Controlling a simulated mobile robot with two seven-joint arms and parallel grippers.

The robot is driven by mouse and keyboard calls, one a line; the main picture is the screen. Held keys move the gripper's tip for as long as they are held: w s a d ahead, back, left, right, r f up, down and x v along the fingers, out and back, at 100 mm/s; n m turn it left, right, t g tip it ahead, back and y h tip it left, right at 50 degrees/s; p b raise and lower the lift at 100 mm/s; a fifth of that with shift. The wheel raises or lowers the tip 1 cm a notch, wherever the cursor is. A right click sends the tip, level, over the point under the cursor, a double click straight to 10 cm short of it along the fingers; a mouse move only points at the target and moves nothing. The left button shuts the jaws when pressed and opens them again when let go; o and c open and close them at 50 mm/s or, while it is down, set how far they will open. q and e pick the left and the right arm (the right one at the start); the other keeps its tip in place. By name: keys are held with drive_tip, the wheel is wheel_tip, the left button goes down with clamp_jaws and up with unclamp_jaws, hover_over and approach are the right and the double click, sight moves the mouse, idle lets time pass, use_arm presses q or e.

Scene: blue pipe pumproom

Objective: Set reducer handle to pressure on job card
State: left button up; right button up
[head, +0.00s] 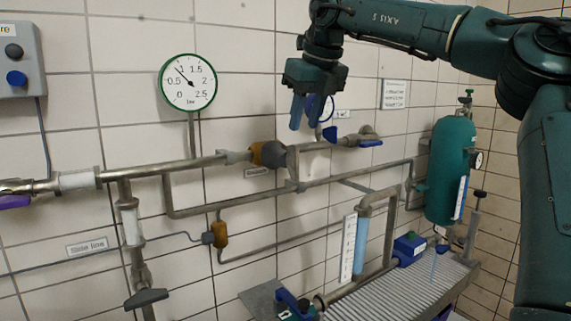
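A pressure reducer (268,153) with a yellow-brown and dark grey body sits in the upper pipe on the tiled wall. A small label, too small to read, hangs below it. A green-rimmed gauge (188,82) stands to its upper left; its needle points up-left, between 0.5 and 1. A printed card (396,93) hangs on the wall at the right; its text is unreadable. My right gripper (307,126) points down, above and right of the reducer, with its two blue fingers apart and nothing seen between them. It partly hides a blue-rimmed gauge (328,108). My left gripper is out of view.
A blue-handled valve (370,143) is on the pipe at the right. A green tank (451,170) stands in the right corner above a ribbed grate (400,290). A grey button box (18,60) is at upper left. A dark-handled valve (146,298) is low left.

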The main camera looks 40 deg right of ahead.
sight(292, 176)
drive_tip(key=p+x, duration=0.1)
drive_tip(key=x, duration=1)
drive_tip(key=shift+d+f, duration=0.1)
drive_tip(key=shift+f, duration=0.3)
drive_tip(key=shift+c, duration=0.5)
clamp_jaws()
